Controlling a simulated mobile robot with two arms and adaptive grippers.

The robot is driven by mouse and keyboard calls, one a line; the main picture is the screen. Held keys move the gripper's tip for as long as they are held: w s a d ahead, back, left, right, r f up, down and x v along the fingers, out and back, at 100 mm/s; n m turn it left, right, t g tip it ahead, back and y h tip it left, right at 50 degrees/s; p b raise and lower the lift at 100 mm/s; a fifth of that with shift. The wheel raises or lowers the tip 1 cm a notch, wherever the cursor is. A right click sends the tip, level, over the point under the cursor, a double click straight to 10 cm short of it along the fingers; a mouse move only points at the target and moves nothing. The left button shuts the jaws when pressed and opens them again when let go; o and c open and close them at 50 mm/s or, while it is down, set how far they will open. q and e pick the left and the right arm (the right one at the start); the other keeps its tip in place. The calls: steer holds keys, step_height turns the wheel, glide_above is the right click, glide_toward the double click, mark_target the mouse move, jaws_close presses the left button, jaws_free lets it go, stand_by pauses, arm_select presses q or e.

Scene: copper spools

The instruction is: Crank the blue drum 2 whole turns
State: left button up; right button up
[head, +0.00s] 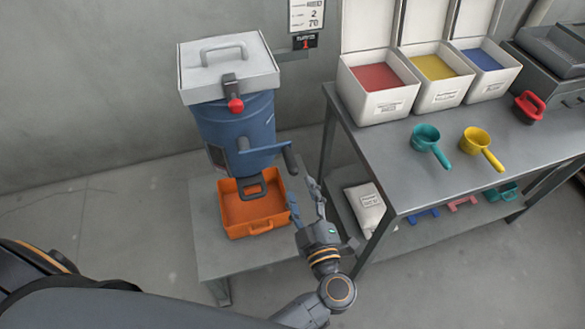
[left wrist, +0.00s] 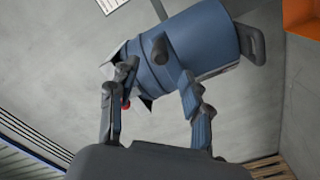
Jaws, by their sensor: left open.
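In the left wrist view the drum (left wrist: 205,40) is tilted, and the dark round handle end (left wrist: 160,48) shows beyond and between the open fingers (left wrist: 156,80). My right gripper is out of view.
An orange tray (head: 262,228) sits under the drum on the low bench (head: 212,258). To the right, a grey table (head: 385,150) holds bins of red, yellow and blue material, a teal scoop (head: 426,138), a yellow scoop (head: 476,140) and a red-handled item (head: 529,105). A white sack (head: 364,207) lies on its shelf.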

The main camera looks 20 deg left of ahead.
mark_target(295, 174)
arm_select(q)
steer(key=b+x, duration=0.1)
steer(key=x, duration=0.7)
steer(key=shift+d, duration=0.1)
steer(key=shift+c, duration=0.4)
jaws_close()
